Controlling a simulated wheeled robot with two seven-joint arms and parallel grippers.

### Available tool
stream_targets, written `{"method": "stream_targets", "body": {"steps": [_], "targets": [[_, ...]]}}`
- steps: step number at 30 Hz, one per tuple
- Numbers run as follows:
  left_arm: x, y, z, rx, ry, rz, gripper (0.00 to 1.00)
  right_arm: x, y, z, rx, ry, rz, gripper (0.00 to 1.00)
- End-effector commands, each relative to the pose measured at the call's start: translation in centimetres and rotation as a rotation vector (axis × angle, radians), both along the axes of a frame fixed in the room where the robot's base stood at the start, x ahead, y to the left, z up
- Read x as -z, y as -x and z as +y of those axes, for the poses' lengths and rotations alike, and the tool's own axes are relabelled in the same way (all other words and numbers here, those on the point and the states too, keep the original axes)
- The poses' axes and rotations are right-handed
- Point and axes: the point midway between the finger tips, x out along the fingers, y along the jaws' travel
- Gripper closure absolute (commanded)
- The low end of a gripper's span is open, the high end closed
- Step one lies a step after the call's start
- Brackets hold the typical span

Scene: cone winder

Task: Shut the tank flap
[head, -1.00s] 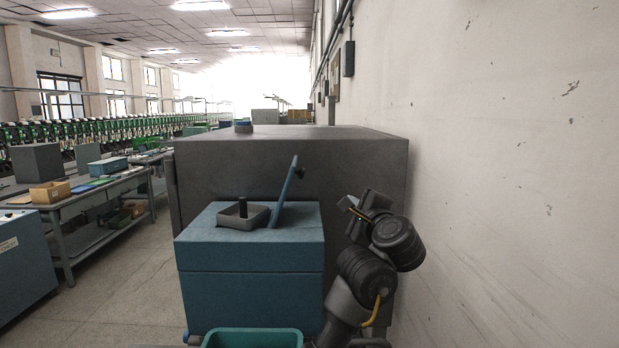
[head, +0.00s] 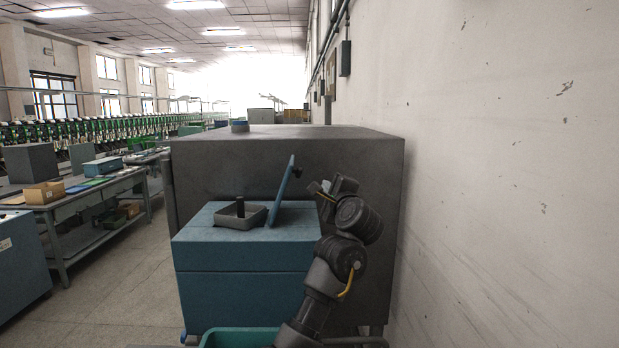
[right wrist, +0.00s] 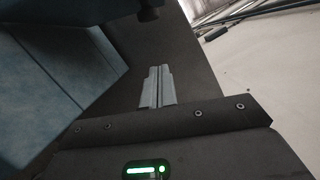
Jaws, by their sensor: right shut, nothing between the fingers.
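The tank flap (head: 282,192) is a blue plate standing open, tilted a little to the right, on top of the blue tank (head: 247,255). A dark knob (head: 298,172) sits near its upper right edge. Left of the flap is a grey square-rimmed opening (head: 241,215) with a dark post in it. My right gripper (head: 314,187) is just right of the flap, at about its upper half, apart from it as far as I can tell. In the right wrist view its fingers (right wrist: 156,87) are together and hold nothing. My left gripper is not in view.
A large dark grey cabinet (head: 290,146) stands behind the tank. A pale wall (head: 500,180) closes off the right side. A green bin (head: 240,338) is at the tank's front foot. A workbench (head: 85,198) with boxes stands at left, with open floor before it.

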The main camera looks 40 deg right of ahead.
Motion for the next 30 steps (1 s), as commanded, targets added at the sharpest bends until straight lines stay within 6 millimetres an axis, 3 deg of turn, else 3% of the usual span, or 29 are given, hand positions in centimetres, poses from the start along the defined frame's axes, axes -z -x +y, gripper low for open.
{"method": "stream_targets", "body": {"steps": [6, 9, 18, 30], "targets": [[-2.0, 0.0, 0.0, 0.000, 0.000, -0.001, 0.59, -0.8, -4.1, -1.8, -0.002, -0.001, 0.001, 1.00], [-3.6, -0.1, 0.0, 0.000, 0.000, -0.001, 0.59, -1.6, -4.9, -0.3, -0.004, -0.001, 0.001, 1.00], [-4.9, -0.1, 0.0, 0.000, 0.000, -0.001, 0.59, -1.8, -6.0, 1.2, 0.000, -0.001, 0.000, 1.00], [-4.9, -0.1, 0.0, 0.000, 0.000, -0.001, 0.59, -1.8, -6.1, 1.1, 0.001, 0.001, 0.001, 1.00]]}}
